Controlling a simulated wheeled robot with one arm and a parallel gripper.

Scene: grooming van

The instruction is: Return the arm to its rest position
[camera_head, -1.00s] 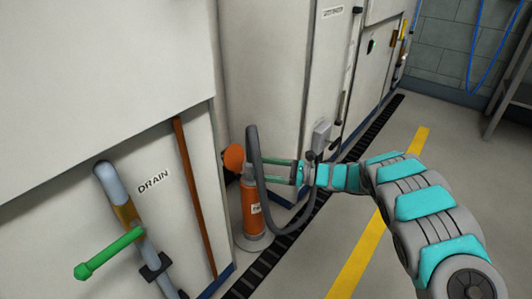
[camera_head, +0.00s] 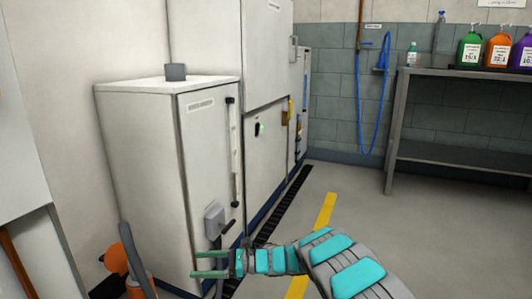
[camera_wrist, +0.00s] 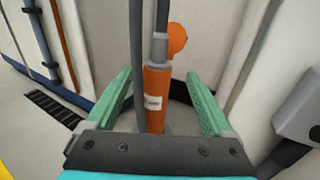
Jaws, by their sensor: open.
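My gripper (camera_head: 193,264) is at the bottom of the head view, on an arm reaching in from the lower right. Its two green fingers are apart and point left, with nothing held between them. In the wrist view, an orange cylinder (camera_wrist: 154,104) with a white label appears upright between and beyond the open fingers (camera_wrist: 160,82). In the head view, the orange unit (camera_head: 117,261) shows only partly at the lower left, and a gap separates it from the fingertips.
A white cabinet (camera_head: 146,145) with a grey outlet box (camera_head: 214,220) stands just behind the gripper. A black floor grate (camera_head: 287,202) and yellow stripe (camera_head: 325,212) run beside the arm. A grey table (camera_head: 470,82) holds bottles at right. Open floor lies between.

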